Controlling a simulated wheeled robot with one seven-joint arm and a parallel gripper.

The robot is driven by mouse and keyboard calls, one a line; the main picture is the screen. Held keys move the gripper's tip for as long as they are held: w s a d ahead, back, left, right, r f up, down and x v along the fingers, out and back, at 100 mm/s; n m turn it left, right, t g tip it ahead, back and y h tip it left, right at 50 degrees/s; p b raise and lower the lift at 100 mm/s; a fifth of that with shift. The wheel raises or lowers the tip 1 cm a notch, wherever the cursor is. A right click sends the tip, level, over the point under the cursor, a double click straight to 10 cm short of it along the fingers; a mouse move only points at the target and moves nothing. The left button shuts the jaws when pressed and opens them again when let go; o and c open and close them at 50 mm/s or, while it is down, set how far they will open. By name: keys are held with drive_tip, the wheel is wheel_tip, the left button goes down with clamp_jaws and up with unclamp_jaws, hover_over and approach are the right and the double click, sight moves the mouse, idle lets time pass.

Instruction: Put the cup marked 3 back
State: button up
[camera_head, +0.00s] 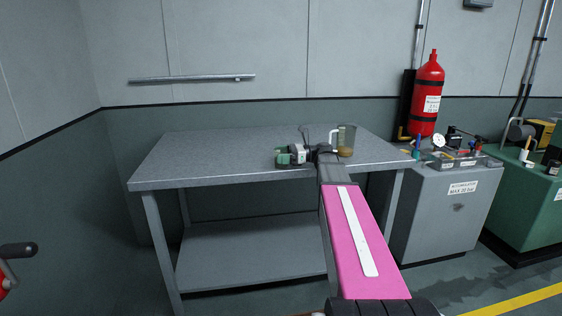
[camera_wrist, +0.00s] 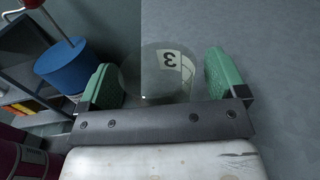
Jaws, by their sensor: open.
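The clear cup marked 3 (camera_wrist: 171,66) shows in the wrist view between the green fingers of my gripper (camera_wrist: 160,76). My gripper is open.
A brown round thing (camera_head: 345,152) is near the clear vessel. A blue cylinder (camera_wrist: 66,65) with a red-topped rod is left in the wrist view. Right of the table stands a grey console (camera_head: 440,215) with a gauge, below a red extinguisher (camera_head: 427,95). The table's left half is clear.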

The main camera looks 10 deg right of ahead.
drive_tip(key=c, duration=1.1)
drive_tip(key=shift+r, duration=0.1)
